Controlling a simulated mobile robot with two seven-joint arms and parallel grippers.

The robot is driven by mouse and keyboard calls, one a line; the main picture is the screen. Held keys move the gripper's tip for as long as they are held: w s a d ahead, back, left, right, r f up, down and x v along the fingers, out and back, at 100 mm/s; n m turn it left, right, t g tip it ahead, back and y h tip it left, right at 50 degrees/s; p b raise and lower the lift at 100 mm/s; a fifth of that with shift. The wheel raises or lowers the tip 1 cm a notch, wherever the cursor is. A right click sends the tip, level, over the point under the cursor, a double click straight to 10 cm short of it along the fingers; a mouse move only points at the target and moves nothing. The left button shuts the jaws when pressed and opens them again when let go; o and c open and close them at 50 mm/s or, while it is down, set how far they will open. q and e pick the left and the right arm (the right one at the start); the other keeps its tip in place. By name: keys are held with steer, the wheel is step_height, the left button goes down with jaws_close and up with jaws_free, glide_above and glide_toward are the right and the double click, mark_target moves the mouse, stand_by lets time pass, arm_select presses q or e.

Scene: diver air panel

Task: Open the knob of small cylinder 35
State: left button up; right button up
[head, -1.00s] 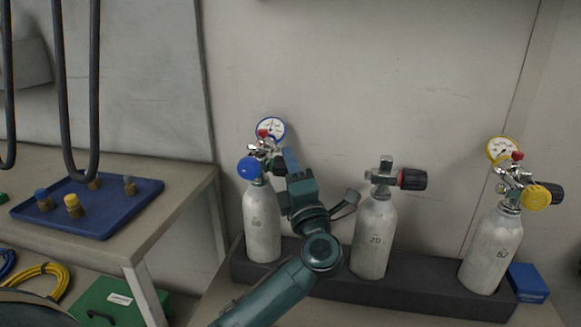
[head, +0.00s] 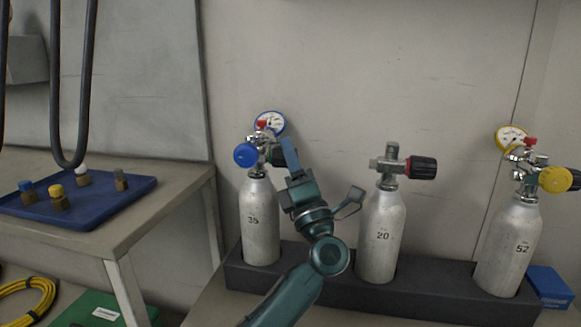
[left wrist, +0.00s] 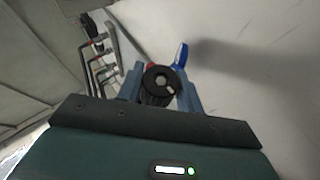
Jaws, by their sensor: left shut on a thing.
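Small cylinder 35 (head: 261,222) stands upright in the dark rack, left of the other cylinders, its number facing me. On its valve are a blue round knob (head: 246,155), a red cap and a blue-rimmed gauge (head: 270,123). My left gripper (head: 285,157) reaches the right side of this valve. In the left wrist view its two fingers (left wrist: 160,90) are shut on a black ribbed knob (left wrist: 161,82), seen end-on with a hole in its centre. In the head view that knob is mostly hidden behind the gripper. My right gripper is not in view.
Cylinder 20 (head: 381,240), with a black and red knob, stands close right of my arm. Cylinder 52 (head: 508,240) with a yellow knob stands further right. The dark rack (head: 430,289) holds all three. A table with a blue tray (head: 84,212) is at left.

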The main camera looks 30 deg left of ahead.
arm_select(q)
steer(key=o, duration=1)
steer(key=v, duration=0.7)
steer(key=shift+d+f, duration=0.15)
steer(key=shift+s, duration=0.15)
